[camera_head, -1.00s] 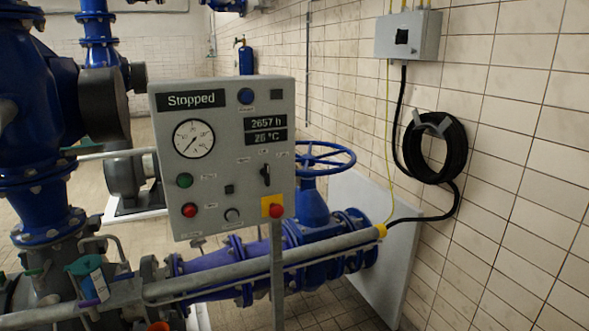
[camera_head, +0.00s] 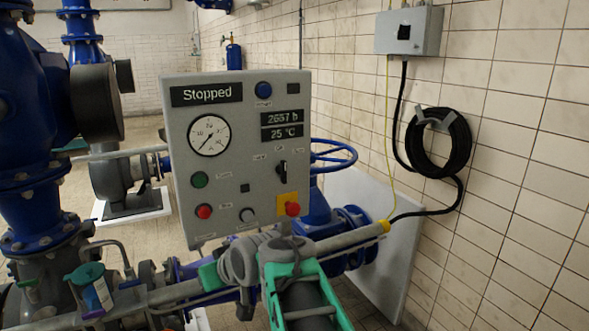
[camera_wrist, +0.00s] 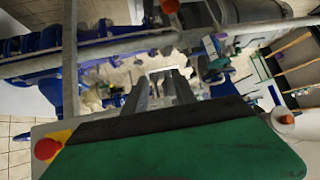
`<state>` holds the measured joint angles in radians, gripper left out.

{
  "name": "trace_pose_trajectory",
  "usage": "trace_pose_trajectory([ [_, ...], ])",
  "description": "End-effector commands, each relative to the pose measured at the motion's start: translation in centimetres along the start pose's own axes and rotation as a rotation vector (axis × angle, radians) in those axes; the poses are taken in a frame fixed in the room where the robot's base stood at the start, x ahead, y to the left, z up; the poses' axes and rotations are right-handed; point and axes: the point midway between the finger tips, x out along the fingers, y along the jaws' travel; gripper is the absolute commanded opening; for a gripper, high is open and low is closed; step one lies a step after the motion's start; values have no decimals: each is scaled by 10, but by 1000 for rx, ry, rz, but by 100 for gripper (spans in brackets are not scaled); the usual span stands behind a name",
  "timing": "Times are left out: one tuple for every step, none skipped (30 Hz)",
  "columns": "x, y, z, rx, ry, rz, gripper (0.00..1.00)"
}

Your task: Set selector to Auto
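The grey control panel (camera_head: 240,160) stands upright in the middle of the head view, its display reading "Stopped". The selector (camera_head: 283,172) is a small black knob on the panel's right side, its handle roughly upright. The labels around it are too small to read. My gripper shows in the wrist view (camera_wrist: 162,88) as two grey fingers with a gap between them and nothing seen held. In the head view my green and grey arm is below the panel, and the fingers cannot be made out. The selector is not visible in the wrist view.
A red button on a yellow plate (camera_head: 292,208) sits just below the selector; it also shows in the wrist view (camera_wrist: 46,149). Green (camera_head: 199,180) and red (camera_head: 204,211) buttons are at the panel's left. A pipe rail (camera_head: 345,241) and blue valve wheel (camera_head: 335,155) are close by.

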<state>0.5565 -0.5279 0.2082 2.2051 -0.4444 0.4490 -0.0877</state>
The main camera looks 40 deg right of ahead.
Motion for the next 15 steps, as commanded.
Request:
trace_pose_trajectory([
  [-8,45,-29,29,124,41,33],
  [-16,67,-48,35,201,58,33],
  [-33,97,-70,39,302,85,33],
  [-46,117,-84,40,372,106,33],
  [-61,136,-95,40,435,127,33],
  [-81,158,-107,37,513,153,33],
  [-95,172,-114,33,564,170,33],
  [-108,184,-120,29,607,186,33],
  [-123,196,-125,25,654,204,33],
  [-132,202,-128,22,682,213,33],
  [-140,207,-130,19,703,221,33],
  [-146,211,-133,15,722,226,33],
  [-148,213,-135,14,731,229,33],
  [-148,214,-138,13,736,229,33],
  [-145,214,-142,12,737,226,33],
])
